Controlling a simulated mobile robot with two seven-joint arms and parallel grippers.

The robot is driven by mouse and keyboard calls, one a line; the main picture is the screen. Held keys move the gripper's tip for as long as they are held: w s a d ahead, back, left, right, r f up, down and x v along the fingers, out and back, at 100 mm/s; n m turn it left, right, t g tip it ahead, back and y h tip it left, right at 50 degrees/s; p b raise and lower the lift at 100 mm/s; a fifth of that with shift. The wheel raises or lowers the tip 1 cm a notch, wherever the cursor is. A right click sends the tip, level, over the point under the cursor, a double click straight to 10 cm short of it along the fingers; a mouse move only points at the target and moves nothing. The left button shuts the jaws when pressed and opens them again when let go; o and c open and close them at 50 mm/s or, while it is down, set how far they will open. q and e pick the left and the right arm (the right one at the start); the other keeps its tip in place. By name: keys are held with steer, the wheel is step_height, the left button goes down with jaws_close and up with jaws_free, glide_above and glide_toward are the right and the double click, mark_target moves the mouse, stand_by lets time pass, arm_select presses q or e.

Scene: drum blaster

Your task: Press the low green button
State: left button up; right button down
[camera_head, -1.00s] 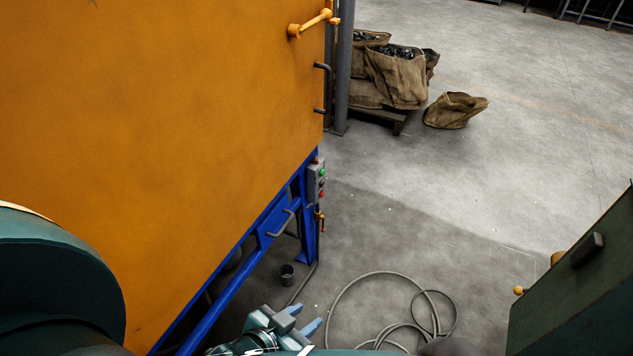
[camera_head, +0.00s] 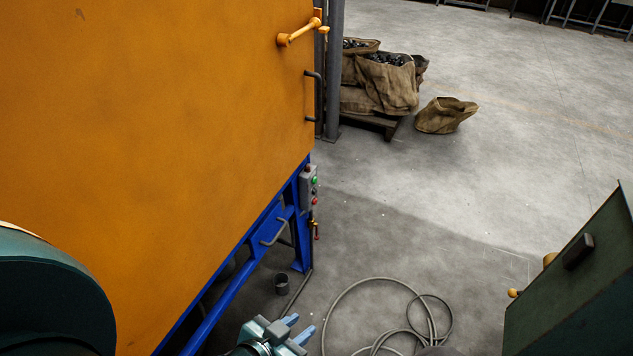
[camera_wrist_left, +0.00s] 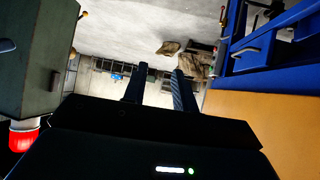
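A small grey control box (camera_head: 309,188) sits on the blue frame at the right end of the orange machine. A bright green button (camera_head: 315,181) is near its top, with a red button (camera_head: 314,202) lower down. A small button between them is too small to read clearly. My left gripper (camera_head: 298,329) is at the bottom of the head view, below the box and well apart from it. Its fingers are spread and empty. My right gripper is not in view.
A dark green cabinet (camera_head: 575,290) stands at right. Sacks (camera_head: 385,82) stand behind.

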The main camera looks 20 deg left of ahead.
arm_select(q)
jaws_close()
stand_by(1.4)
